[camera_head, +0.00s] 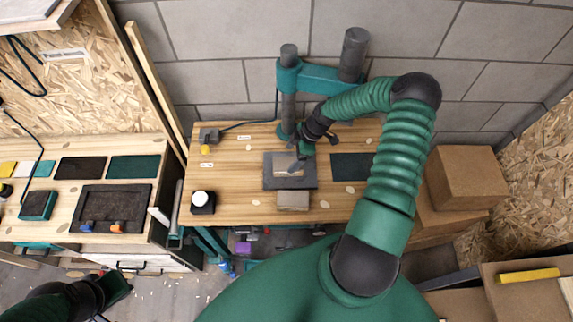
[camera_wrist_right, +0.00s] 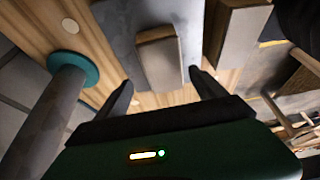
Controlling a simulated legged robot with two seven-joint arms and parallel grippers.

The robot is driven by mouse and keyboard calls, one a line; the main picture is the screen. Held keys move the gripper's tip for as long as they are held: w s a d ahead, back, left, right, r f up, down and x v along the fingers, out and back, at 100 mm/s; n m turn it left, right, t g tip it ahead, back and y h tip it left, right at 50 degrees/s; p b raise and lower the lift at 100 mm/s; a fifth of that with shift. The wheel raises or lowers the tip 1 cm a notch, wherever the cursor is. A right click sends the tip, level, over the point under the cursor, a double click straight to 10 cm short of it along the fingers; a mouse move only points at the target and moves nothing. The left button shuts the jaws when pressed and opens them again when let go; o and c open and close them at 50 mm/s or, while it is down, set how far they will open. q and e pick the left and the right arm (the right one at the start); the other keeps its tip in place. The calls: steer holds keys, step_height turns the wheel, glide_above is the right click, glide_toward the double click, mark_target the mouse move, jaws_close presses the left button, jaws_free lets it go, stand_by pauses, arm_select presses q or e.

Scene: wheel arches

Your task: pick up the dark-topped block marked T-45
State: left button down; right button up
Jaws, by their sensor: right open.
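A small block (camera_head: 289,171) with a greyish top and tan side lies on a dark grey plate (camera_head: 272,183) on the wooden bench; my right gripper partly covers it. No T-45 mark is legible on it. My right gripper (camera_head: 300,156) is above it. In the right wrist view the fingers of this gripper (camera_wrist_right: 163,88) are spread, and the block (camera_wrist_right: 160,62) shows beyond and between them, not gripped. A second similar block (camera_head: 293,201) sits at the plate's front edge. My left gripper (camera_head: 117,287) is low at the left, away from the bench; its jaws are unclear.
A teal press (camera_head: 322,77) with grey columns stands behind the plate; its column (camera_wrist_right: 50,115) is close to my right gripper. A dark mat (camera_head: 350,167) lies right of the plate. A white-topped dark box (camera_head: 203,202) stands left. Cardboard boxes (camera_head: 466,178) are stacked right.

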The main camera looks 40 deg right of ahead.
mark_target(290, 163)
steer(key=shift+f, duration=0.4)
steer(key=x, duration=0.1)
steer(key=p+x, duration=0.2)
steer(key=x, duration=0.1)
steer(key=shift+s+f, duration=0.15)
steer(key=shift+s, duration=0.25)
steer(key=shift+w+a+f, duration=0.15)
steer(key=shift+f, duration=0.25)
steer(key=shift+a, duration=0.1)
steer(key=c, duration=0.6)
jaws_close()
steer(key=shift+r, duration=0.1)
